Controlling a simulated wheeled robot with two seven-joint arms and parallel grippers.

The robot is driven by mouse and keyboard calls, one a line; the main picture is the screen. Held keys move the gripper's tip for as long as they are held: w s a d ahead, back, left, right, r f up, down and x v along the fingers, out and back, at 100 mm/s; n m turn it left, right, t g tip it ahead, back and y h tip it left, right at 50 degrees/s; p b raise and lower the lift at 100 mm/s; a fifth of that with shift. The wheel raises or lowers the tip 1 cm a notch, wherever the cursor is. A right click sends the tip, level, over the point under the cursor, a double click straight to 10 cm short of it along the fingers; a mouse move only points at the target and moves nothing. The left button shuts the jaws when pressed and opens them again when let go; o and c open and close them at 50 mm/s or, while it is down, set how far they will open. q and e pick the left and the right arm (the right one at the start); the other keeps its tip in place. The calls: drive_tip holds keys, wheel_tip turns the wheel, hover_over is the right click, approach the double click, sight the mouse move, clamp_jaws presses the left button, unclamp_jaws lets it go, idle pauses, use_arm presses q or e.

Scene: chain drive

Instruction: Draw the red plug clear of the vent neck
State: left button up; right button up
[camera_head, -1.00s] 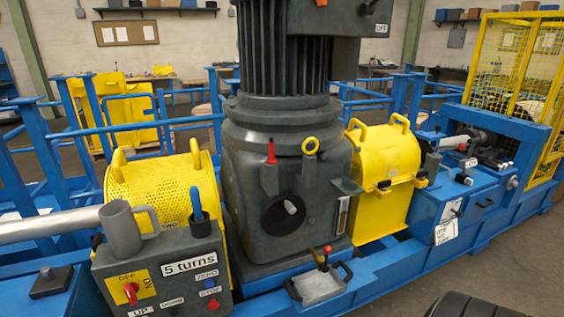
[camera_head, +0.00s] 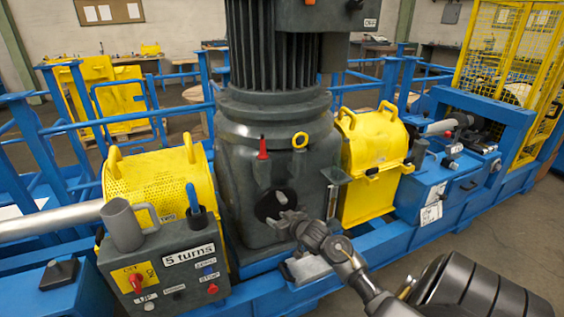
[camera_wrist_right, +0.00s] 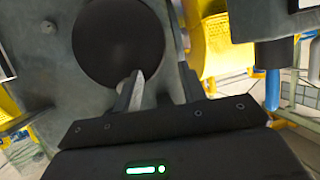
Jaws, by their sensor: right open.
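The red plug (camera_head: 263,147) stands upright on the top front of the dark grey gearbox housing (camera_head: 236,205). Its lower end sits at a short neck (camera_head: 263,158) on the housing; how deep it sits cannot be seen. My right gripper (camera_head: 290,218) is open, below and a little right of the plug, in front of the dark round cover on the gearbox face. In the right wrist view the two fingers (camera_wrist_right: 163,88) show empty near that round cover (camera_wrist_right: 117,42). The plug is not in the wrist view. My left gripper is not in view.
A yellow guard (camera_head: 372,155) is to the right. A control box (camera_head: 165,260) with a grey mug (camera_head: 124,225) is front left.

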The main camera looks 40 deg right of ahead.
sight(265, 151)
wheel_tip(265, 151, up, 23)
drive_tip(key=d+t+p, duration=0.1)
drive_tip(key=t+p, duration=0.1)
drive_tip(key=t, duration=0.2)
drive_tip(key=shift+h, duration=0.4)
drive_tip(key=w, duration=0.3)
drive_tip(key=w+d+p, duration=0.1)
drive_tip(key=w, duration=0.3)
drive_tip(key=w+d+f, duration=0.1)
drive_tip(key=w, duration=0.2)
drive_tip(key=shift+w, duration=0.25)
clamp_jaws()
